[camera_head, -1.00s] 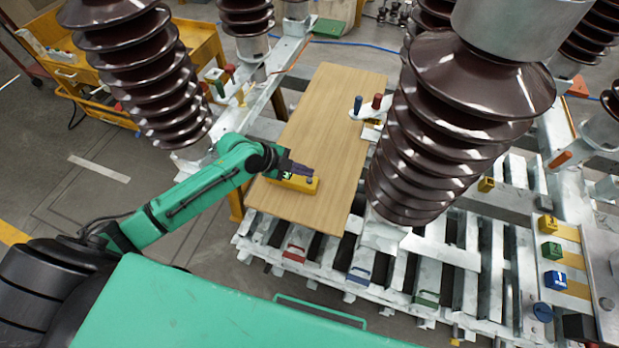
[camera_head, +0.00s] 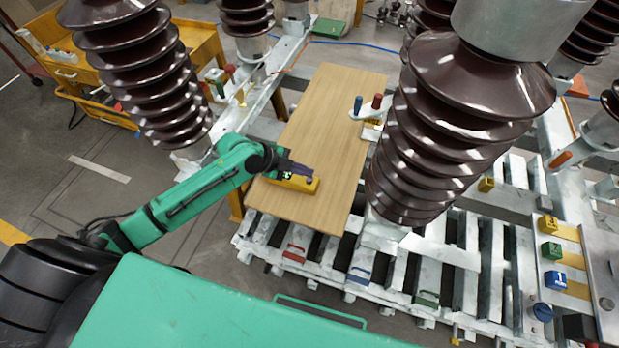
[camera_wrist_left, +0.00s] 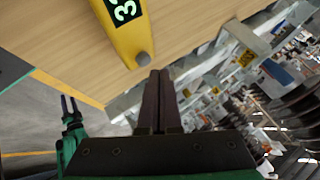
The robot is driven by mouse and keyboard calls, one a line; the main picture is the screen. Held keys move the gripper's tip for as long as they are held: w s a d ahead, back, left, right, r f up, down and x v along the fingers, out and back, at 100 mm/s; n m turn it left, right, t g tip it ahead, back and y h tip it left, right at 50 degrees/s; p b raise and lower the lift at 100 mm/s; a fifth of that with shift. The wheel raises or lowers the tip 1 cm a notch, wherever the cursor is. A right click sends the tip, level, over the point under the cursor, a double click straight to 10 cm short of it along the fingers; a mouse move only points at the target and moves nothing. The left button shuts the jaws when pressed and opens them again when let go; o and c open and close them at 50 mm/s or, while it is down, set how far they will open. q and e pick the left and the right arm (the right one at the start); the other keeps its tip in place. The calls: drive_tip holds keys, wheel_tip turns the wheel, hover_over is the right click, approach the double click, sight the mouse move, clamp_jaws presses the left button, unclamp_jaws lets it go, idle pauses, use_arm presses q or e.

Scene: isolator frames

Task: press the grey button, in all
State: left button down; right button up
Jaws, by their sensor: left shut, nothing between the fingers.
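A yellow box (camera_head: 298,184) lies on the wooden board. In the left wrist view the same yellow box (camera_wrist_left: 128,28) shows a dark display with light digits. A round grey button (camera_wrist_left: 143,59) sits near its end. My left gripper (camera_head: 309,178) is over the box in the head view, its dark fingers shut and empty. In the left wrist view the tips of my left gripper (camera_wrist_left: 160,73) appear just beside the grey button; I cannot tell whether they touch it. A smaller gripper, apparently my right one (camera_wrist_left: 69,104), shows at the left with its prongs apart.
The wooden board (camera_head: 325,130) is mostly clear. A tall brown insulator (camera_head: 430,130) stands close to its right, another (camera_head: 150,75) to the left. A bracket with a blue and a red peg (camera_head: 371,110) is at the board's right edge. White slatted framing (camera_head: 310,268) lies in front.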

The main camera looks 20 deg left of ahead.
sight(305, 182)
use_arm(q)
drive_tip(key=shift+f, duration=0.15)
drive_tip(key=shift+f+b, duration=0.3)
drive_tip(key=shift+b, duration=0.1)
drive_tip(key=shift+f+b, duration=0.5)
drive_tip(key=shift+f, duration=0.05)
idle(0.5)
drive_tip(key=shift+r+p, duration=0.75)
drive_tip(key=shift+r, duration=0.25)
wheel_tip(305, 182, up, 5)
drive_tip(key=p, duration=0.4)
drive_tip(key=shift+s, duration=0.1)
idle(0.6)
